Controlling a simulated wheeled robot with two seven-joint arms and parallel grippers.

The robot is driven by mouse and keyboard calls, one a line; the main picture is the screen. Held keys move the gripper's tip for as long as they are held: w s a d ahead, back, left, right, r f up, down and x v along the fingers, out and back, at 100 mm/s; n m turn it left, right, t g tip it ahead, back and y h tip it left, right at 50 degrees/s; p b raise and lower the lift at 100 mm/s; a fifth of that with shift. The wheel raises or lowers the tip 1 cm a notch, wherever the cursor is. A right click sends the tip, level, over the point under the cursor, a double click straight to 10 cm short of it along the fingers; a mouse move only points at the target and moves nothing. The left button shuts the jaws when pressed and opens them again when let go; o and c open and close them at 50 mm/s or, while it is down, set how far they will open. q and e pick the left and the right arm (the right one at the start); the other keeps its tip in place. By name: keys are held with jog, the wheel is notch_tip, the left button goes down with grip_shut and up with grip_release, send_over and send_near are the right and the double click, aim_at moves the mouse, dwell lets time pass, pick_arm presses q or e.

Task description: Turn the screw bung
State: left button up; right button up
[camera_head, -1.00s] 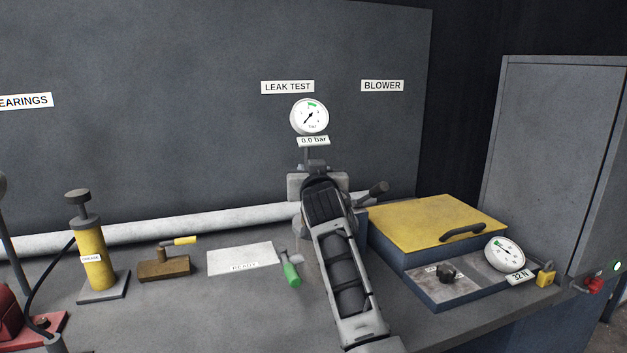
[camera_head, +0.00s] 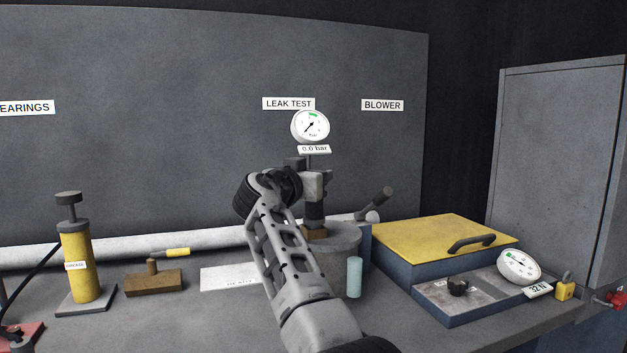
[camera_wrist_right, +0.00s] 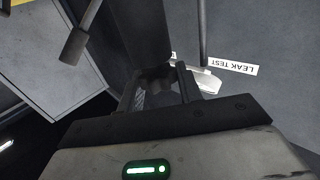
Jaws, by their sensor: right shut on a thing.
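My right arm rises from the bottom middle of the head view and bends over to the leak-test stand. My right gripper (camera_head: 315,208) points down there, above a small brown block (camera_head: 314,232) on a round grey pedestal (camera_head: 338,250). In the right wrist view the gripper (camera_wrist_right: 158,88) is shut on a dark piece (camera_wrist_right: 156,73), which I take to be the screw bung; the fingers hide much of it. The round gauge (camera_head: 310,126) above has a plate (camera_head: 314,149) reading 0.0 bar. My left gripper is not in view.
A dark lever (camera_head: 376,202) stands just right of the stand. A pale blue cylinder (camera_head: 354,277) stands in front. A grease pump (camera_head: 76,262) stands left.

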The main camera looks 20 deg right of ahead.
jog(key=shift+d, duration=0.1)
jog(key=o, duration=1)
jog(key=shift+c, duration=0.2)
jog(key=shift+s+a+f, duration=0.1)
jog(key=shift+s+a, duration=0.1)
jog(key=shift+a, duration=0.1)
pick_arm(q)
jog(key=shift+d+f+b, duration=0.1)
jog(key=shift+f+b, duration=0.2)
jog(key=shift+b, duration=0.85)
pick_arm(e)
jog(key=v, duration=1.5)
jog(key=shift+s, duration=0.15)
